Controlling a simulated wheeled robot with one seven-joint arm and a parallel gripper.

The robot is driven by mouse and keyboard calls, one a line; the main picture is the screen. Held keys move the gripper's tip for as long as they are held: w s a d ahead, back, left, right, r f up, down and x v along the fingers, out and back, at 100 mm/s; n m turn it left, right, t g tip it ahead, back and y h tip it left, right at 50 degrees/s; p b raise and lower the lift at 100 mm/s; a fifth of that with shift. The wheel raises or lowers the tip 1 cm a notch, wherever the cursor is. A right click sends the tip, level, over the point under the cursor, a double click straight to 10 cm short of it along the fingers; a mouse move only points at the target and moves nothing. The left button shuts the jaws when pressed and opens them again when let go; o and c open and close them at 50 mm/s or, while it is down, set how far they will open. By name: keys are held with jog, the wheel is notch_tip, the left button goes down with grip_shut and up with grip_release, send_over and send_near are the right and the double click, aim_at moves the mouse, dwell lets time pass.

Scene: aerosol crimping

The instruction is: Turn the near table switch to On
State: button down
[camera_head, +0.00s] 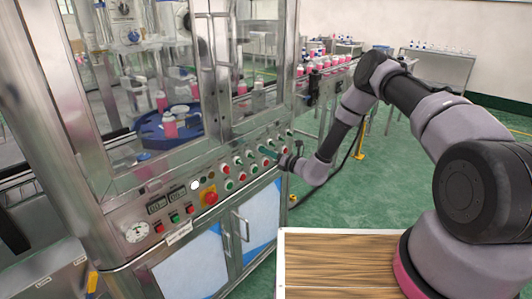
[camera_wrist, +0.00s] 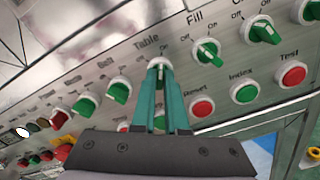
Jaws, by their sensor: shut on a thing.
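The Table switch (camera_wrist: 159,62) is a green knob with a pale ring on the machine's sloped metal panel, under the label "Table" in the wrist view. Off and On marks stand around it. My gripper (camera_wrist: 161,76) has two teal fingers, shut on this knob from below in the picture. The fingers cover most of the knob, so I cannot tell which mark it points to. In the head view my gripper (camera_head: 268,152) reaches the panel's right part from the right, and the knob there is hidden or too small to tell.
The Fill switch (camera_wrist: 206,50) is close right of my fingers and the Belt switch (camera_wrist: 118,91) is to the left. The Reset button (camera_wrist: 202,107) is red, the Index button (camera_wrist: 245,92) green. A red emergency knob (camera_head: 210,197) stands further left on the panel (camera_head: 150,212).

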dwell(0.4)
jog(key=c, duration=0.9)
grip_release()
jog(key=shift+c, duration=0.2)
jog(key=shift+s+d, duration=0.1)
jog(key=v, duration=1)
jog(key=shift+s+d, duration=0.25)
